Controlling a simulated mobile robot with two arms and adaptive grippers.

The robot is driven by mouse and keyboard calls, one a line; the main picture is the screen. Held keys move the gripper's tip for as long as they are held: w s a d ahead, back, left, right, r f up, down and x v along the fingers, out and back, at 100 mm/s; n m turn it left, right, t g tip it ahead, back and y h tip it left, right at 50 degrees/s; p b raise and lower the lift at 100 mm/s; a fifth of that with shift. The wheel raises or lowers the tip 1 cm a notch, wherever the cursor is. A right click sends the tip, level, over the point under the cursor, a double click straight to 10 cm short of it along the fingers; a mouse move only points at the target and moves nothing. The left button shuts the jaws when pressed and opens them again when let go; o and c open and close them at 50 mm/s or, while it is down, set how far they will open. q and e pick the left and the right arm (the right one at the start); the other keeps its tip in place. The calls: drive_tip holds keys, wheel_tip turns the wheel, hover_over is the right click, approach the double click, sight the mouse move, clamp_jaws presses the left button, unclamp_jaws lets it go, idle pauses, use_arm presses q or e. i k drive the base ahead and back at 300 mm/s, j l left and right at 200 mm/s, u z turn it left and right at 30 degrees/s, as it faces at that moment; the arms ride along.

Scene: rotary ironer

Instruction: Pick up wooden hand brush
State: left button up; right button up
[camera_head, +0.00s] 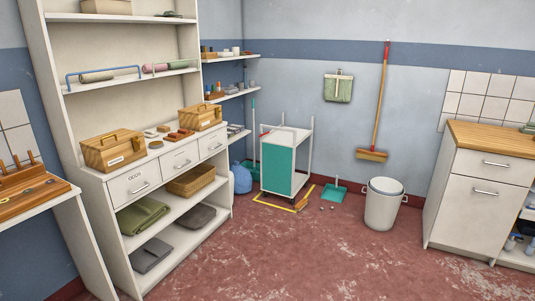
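A small tan, brush-like thing (303,204), which looks like the wooden hand brush, lies on the red floor in front of the white and teal trolley (276,168). It lies by the right corner of a yellow floor marking (268,206). It is small in the view, so its bristles are hard to make out. A teal dustpan (333,193) lies to its right. Neither of my grippers shows in the head view.
A grey bin (383,207) stands right of the dustpan. A long broom (377,120) hangs on the wall. A white shelf unit (128,190) fills the left, and a wood-topped cabinet (478,200) stands at the right. The middle floor (290,255) is clear.

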sight(303, 202)
drive_tip(key=i+l, duration=0.4)
drive_tip(key=i, duration=0.2)
drive_tip(key=i+l, duration=0.45)
drive_tip(key=i, duration=0.15)
drive_tip(key=i+l, duration=0.4)
drive_tip(key=i, duration=0.2)
drive_tip(key=i+l, duration=0.45)
drive_tip(key=i, duration=0.15)
drive_tip(key=i+l, duration=0.4)
drive_tip(key=i, duration=0.15)
drive_tip(key=i+l, duration=0.8)
drive_tip(key=l, duration=0.15)
